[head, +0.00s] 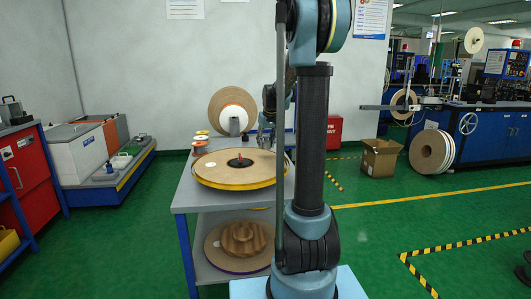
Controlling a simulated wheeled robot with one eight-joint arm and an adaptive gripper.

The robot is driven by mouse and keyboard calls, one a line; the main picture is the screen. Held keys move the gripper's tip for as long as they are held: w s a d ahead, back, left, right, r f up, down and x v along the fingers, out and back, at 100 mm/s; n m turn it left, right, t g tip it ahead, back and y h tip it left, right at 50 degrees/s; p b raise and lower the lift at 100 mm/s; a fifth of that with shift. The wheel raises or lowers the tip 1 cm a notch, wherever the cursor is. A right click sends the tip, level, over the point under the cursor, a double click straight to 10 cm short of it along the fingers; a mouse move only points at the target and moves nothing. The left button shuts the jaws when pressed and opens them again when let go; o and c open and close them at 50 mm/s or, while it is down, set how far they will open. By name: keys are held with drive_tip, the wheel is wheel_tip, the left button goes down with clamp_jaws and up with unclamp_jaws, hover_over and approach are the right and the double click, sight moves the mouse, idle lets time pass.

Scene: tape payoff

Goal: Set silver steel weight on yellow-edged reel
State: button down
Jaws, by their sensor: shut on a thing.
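The yellow-edged reel (220,173) lies flat on the grey table, a broad tan disc with a dark hub and a small red part in its middle. My gripper (265,138) is above the far right part of the reel, partly behind my own arm. It is shut on a small silvery-grey thing that appears to be the silver steel weight; its outline is hard to separate from the fingers. I cannot tell how high it is above the reel.
Small orange and white rolls (200,143) stand at the table's far left. A large tan roll with a white disc (218,101) stands upright behind. A lower shelf holds another reel (213,246). A cardboard box (381,157) stands on the floor to the right.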

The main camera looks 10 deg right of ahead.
drive_tip(key=shift+f, duration=2.15)
drive_tip(key=c, duration=1)
unclamp_jaws()
drive_tip(key=a+v, duration=0.1)
drive_tip(key=v, duration=1.1)
drive_tip(key=s+f+g, duration=0.1)
drive_tip(key=s+f, duration=0.2)
drive_tip(key=s, duration=0.8)
drive_tip(key=s+f, duration=0.3)
drive_tip(key=s, duration=0.8)
drive_tip(key=shift+m+g+h, duration=0.3)
drive_tip(key=shift+m+g, duration=0.3)
drive_tip(key=shift+m, duration=0.2)
drive_tip(key=s+f, duration=0.4)
drive_tip(key=s, duration=0.2)
drive_tip(key=s+f, duration=0.4)
drive_tip(key=s, duration=0.2)
drive_tip(key=s+f, duration=0.5)
drive_tip(key=s, duration=0.1)
drive_tip(key=shift+d+f, duration=0.1)
drive_tip(key=shift+d, duration=0.2)
